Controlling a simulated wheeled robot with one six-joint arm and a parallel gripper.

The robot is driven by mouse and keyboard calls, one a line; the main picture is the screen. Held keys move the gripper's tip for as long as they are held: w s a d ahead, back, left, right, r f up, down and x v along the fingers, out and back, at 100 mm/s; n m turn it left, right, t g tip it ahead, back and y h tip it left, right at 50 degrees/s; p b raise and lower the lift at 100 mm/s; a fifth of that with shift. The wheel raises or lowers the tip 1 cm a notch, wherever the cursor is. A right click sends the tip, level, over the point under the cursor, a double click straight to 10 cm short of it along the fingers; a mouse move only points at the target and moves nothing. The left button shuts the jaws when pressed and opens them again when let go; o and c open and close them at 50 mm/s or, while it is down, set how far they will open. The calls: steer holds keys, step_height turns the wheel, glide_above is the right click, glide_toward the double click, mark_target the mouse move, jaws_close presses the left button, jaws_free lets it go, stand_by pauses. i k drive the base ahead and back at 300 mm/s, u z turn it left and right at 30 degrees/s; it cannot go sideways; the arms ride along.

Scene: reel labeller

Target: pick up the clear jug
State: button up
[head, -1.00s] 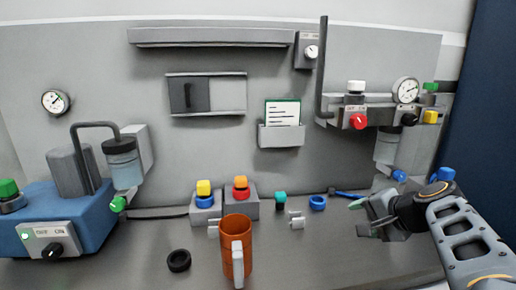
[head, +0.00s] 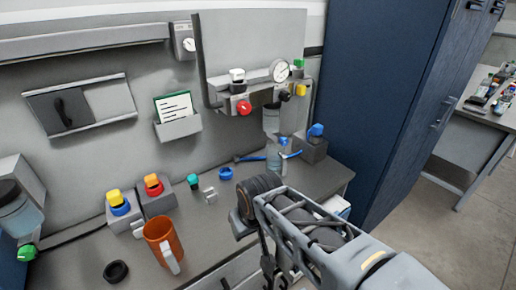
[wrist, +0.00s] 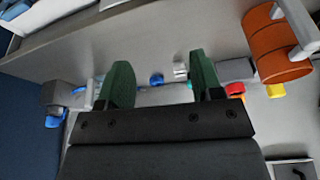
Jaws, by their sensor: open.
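I cannot make out a free-standing clear jug for certain. A clear bluish vessel (head: 273,157) shows under the gauge panel at the back of the bench, partly overlapped by blue parts. Another clear vessel (head: 17,214) is cut by the left edge, above a green knob. An orange-brown mug (head: 160,239) with a light handle stands at the front of the bench; it also shows at the upper right of the wrist view (wrist: 276,48). My gripper (wrist: 162,82) is open and empty, with its two green fingers apart. In the head view my own arm hides its fingertips.
A black ring (head: 116,271) lies left of the mug. Yellow-topped (head: 115,197) and red-and-orange-topped (head: 153,185) buttons stand behind it. A blue ring (head: 226,173) and small parts lie nearby. A dark blue cabinet (head: 375,100) closes the right side.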

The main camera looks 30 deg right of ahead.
mark_target(276, 157)
steer(key=u, duration=1.55)
steer(key=k, duration=1.1)
steer(key=z, duration=1.05)
steer(key=i, duration=0.95)
steer(key=u, duration=0.05)
